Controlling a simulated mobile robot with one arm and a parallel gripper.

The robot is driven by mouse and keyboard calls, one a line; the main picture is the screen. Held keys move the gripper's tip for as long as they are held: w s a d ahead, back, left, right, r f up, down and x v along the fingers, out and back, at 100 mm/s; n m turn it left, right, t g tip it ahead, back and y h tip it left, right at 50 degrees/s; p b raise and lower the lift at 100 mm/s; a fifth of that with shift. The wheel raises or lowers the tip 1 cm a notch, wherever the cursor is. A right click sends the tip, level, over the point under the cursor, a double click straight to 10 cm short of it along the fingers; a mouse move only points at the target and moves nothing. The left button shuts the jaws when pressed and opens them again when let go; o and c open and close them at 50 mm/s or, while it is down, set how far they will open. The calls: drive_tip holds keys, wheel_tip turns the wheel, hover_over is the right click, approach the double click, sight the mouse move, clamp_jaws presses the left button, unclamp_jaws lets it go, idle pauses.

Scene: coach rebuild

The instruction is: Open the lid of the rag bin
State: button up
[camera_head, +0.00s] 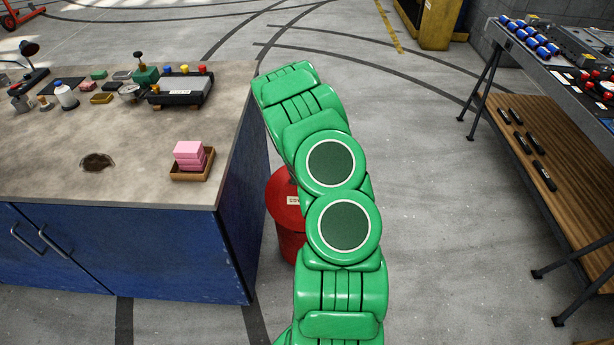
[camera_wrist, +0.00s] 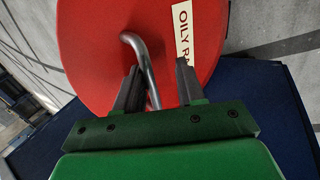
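The red rag bin (camera_head: 288,248) stands on the floor against the right end of the blue workbench, partly hidden behind my green arm. Its round red lid (camera_head: 280,202) looks closed and carries a pale label. In the wrist view the lid (camera_wrist: 95,45) fills the upper middle, with the label (camera_wrist: 184,30) reading "OILY RA" before it is cut off. A bent grey metal handle (camera_wrist: 142,55) rises from the lid. My gripper (camera_wrist: 158,68) is open, its two dark fingers on either side of the handle. The handle lies nearer the left finger; contact is unclear. My gripper is hidden in the head view.
The workbench (camera_head: 130,198) on the left holds a wooden tray (camera_head: 193,175) with pink blocks, bottles and tools. A metal table with a wooden lower shelf (camera_head: 540,130) stands at the right.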

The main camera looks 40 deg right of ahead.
drive_tip(key=w+d, duration=0.1)
drive_tip(key=w+d+f, duration=0.1)
drive_tip(key=w+d, duration=0.1)
drive_tip(key=w+d+f+g+y, duration=0.1)
drive_tip(key=w+d+f, duration=0.9)
drive_tip(key=f, duration=0.2)
drive_tip(key=shift+f, duration=0.35)
idle(1.4)
idle(0.3)
drive_tip(key=shift+r+g+y, duration=0.5)
drive_tip(key=shift+r, duration=1.75)
wheel_tip(320, 180, down, 8)
drive_tip(key=w, duration=0.1)
drive_tip(key=shift+w+d+r, duration=0.2)
drive_tip(key=shift+d, duration=0.05)
